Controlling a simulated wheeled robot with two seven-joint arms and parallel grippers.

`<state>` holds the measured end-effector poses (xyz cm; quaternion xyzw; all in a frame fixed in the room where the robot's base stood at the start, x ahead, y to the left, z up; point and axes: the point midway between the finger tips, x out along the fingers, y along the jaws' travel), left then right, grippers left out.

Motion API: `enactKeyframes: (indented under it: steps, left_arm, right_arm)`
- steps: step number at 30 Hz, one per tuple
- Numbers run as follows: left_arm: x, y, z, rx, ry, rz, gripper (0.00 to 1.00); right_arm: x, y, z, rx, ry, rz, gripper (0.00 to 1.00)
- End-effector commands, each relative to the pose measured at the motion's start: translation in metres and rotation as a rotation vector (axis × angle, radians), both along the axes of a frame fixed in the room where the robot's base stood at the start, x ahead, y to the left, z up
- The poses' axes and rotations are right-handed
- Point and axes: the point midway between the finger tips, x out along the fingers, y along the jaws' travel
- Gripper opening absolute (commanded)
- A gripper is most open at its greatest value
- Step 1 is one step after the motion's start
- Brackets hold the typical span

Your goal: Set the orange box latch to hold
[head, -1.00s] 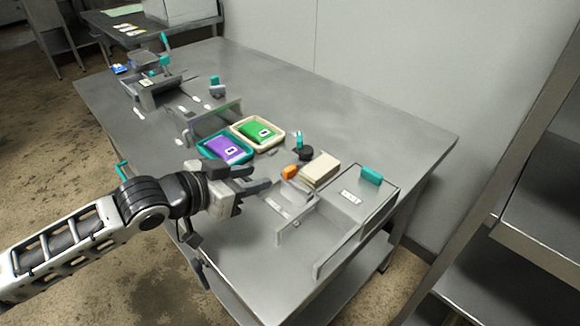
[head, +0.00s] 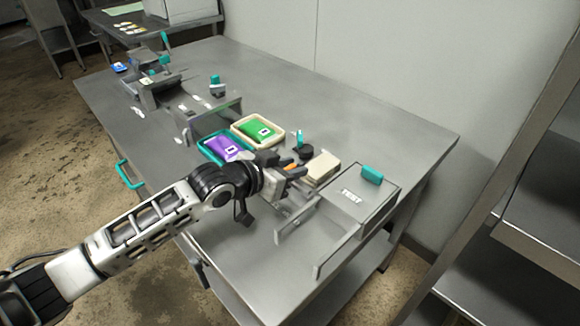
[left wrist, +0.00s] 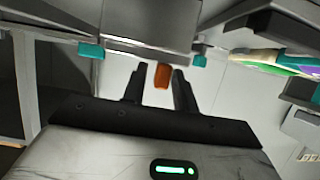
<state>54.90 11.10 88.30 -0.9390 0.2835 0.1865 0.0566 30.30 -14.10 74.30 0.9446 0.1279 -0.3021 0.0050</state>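The orange latch (head: 291,166) shows as a small piece beside my left gripper (head: 288,170) in the head view, partly hidden by the fingers. In the left wrist view the orange latch (left wrist: 162,76) appears between the two dark fingertips of my left gripper (left wrist: 159,84). The fingers are apart, with a visible gap on each side of the latch, so the gripper is open and empty. The grey box (head: 355,209) labelled TEST, with a teal handle (head: 372,174), lies to the right. My right gripper is not in view.
A beige block (head: 322,169) lies just right of the latch. A dark round knob with a teal top (head: 300,141) stands behind. A teal tray (head: 206,153) and a cream tray (head: 277,144) hold purple and green packs. The bench's back right is clear.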

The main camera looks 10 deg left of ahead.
Motion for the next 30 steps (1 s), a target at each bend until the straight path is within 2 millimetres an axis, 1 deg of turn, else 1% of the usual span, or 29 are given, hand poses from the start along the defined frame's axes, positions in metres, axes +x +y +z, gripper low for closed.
enactKeyframes:
  steps: [1,2,3,8,12,15,19,24,25,26,27,30]
  left_arm:
    - [0.000,0.000,0.000,0.000,0.000,0.000,0.13]
    - [0.000,0.000,0.000,0.000,0.000,0.000,0.05]
    - [0.000,0.000,0.000,0.000,0.000,0.000,0.00]
    - [-0.002,-0.002,0.001,-0.002,0.002,-0.001,0.00]
    - [-0.014,-0.021,0.004,-0.004,0.006,-0.004,0.00]
    - [-0.021,-0.031,0.003,-0.003,0.006,-0.001,0.00]
    - [-0.023,-0.034,0.000,-0.001,0.002,0.000,0.00]
    - [-0.023,-0.034,0.000,-0.003,0.003,-0.003,0.00]
    - [-0.023,-0.035,0.000,-0.003,0.003,-0.003,0.16]
    - [-0.023,-0.035,-0.001,-0.003,0.003,-0.003,0.24]
    - [-0.023,-0.035,-0.001,-0.003,0.003,-0.003,0.35]
    - [-0.023,-0.034,0.000,-0.002,0.002,-0.002,0.35]
  right_arm:
    - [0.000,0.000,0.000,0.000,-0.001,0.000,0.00]
    - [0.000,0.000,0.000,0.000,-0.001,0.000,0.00]
    - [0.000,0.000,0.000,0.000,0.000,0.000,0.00]
    - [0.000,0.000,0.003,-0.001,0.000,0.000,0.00]
    - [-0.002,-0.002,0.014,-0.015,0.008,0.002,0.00]
    - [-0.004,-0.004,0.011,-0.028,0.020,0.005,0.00]
    - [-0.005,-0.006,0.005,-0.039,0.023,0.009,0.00]
    - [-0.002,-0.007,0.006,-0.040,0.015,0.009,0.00]
    - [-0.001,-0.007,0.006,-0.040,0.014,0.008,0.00]
    - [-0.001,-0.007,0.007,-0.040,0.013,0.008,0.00]
    - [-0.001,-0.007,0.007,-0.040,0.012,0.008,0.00]
    - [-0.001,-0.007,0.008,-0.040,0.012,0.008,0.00]
